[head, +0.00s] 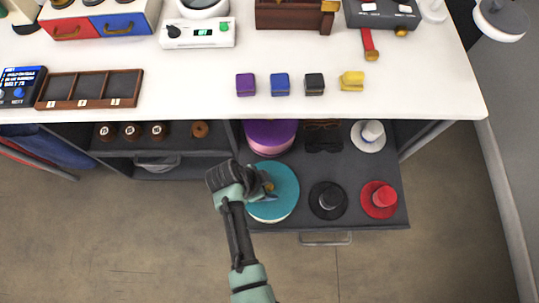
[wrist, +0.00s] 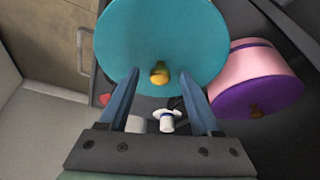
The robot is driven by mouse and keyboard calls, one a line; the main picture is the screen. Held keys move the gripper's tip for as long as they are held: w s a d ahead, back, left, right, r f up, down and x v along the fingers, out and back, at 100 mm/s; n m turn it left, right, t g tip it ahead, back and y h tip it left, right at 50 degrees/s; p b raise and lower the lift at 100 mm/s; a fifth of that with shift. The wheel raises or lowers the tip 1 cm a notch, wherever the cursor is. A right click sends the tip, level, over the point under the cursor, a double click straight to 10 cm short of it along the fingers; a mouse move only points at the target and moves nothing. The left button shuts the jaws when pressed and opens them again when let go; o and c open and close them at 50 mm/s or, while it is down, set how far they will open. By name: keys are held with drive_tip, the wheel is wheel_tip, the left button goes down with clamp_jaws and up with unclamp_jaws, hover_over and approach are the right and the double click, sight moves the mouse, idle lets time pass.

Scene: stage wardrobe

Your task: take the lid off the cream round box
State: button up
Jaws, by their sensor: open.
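A round teal lid (head: 284,199) with a yellow knob lies on the lower dark shelf, partly under my gripper (head: 264,188). In the wrist view the teal lid (wrist: 150,30) fills the top, and its yellow knob (wrist: 160,76) shows between the fingertips of my gripper (wrist: 160,74). The gripper is open, with a finger on each side of the knob in the picture; I cannot tell if they touch it.
On the same shelf (head: 362,219) are a black hat (head: 328,200), a red hat (head: 379,199), and a white hat (head: 369,135). The white counter (head: 200,85) overhangs behind, with several small coloured blocks. Open floor lies in front.

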clamp_jaws()
drive_tip(key=shift+r, duration=0.1)
